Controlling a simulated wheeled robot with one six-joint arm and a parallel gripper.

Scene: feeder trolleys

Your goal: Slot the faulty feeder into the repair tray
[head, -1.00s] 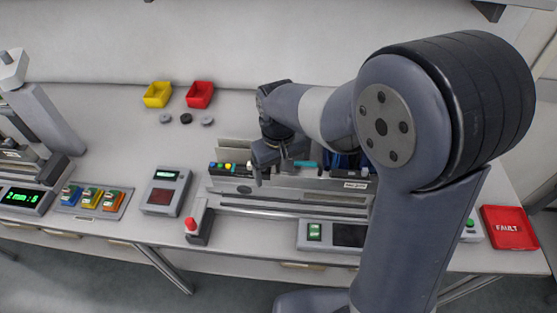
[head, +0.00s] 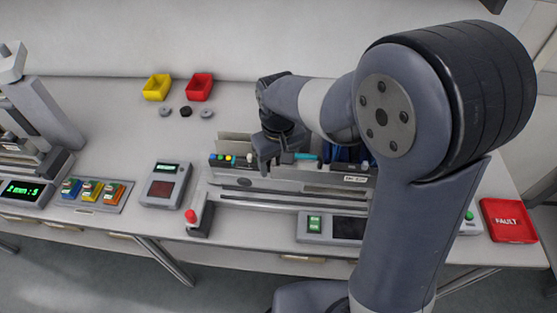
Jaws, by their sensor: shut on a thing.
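My gripper (head: 266,163) points down over the middle of the bench, its jaws shut on a long grey feeder (head: 305,181). The feeder lies across the view, with coloured buttons (head: 230,159) near its left end and a white label near its right end. The exact contact is small and partly hidden by my wrist. Teal and blue parts (head: 306,156) show just right of the jaws. My arm covers the right end of this area. I cannot tell which thing is the repair tray; a red tray (head: 509,220) marked FAULT lies at the far right.
Grey rails (head: 285,203) run in front of the feeder, with a red-topped lever (head: 191,215) at their left end. A panel with a green button (head: 315,224) is in front. Small yellow (head: 157,87) and red (head: 199,86) bins stand behind. The bench around the round pucks is clear.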

